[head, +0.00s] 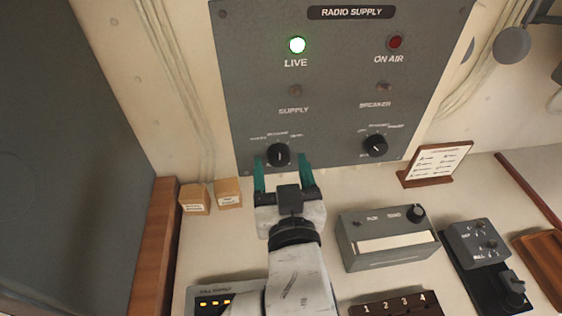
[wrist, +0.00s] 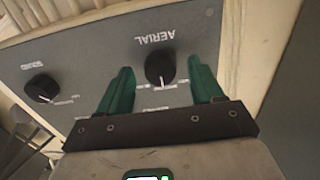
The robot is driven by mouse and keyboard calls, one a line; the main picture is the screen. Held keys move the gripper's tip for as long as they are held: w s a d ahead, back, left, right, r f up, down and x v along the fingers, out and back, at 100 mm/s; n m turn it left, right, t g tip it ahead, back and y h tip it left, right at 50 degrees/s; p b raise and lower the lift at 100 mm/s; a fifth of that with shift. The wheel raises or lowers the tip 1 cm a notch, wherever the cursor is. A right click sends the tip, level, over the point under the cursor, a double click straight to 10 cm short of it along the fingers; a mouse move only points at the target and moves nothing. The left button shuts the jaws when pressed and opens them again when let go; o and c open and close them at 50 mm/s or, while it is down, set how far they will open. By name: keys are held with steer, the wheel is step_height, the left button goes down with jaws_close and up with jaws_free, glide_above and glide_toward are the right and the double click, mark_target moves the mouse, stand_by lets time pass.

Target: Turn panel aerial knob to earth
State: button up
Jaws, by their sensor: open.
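The aerial knob (head: 278,154) is a round black knob at the lower left of the grey radio supply panel (head: 342,85). The wrist view shows the knob (wrist: 160,66) upside down under the word AERIAL, with its white pointer toward the middle of the marks. The mark lettering is too small to read surely. My gripper (head: 281,162) is open, its green fingers on either side of the knob. In the wrist view my gripper (wrist: 160,75) has a gap between each finger and the knob. How far the fingertips reach toward the panel is unclear.
A second black knob (head: 375,146) sits right on the panel. A green LIVE lamp (head: 297,45) is lit; the ON AIR lamp (head: 395,42) is dark red. Small boxes (head: 195,199), a grey unit (head: 388,238) and a framed card (head: 436,163) stand on the desk below.

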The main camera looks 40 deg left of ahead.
steer(key=shift+w+a, duration=0.2)
steer(key=shift+a, duration=0.05)
steer(key=shift+c, duration=0.3)
steer(key=c, duration=1)
steer(key=shift+r+n, duration=0.1)
steer(key=shift+n, duration=0.2)
steer(key=n+p, duration=0.2)
steer(key=n, duration=0.1)
steer(key=shift+n, duration=0.4)
steer(key=shift+n+p, duration=0.8)
steer(key=shift+n, duration=1.4)
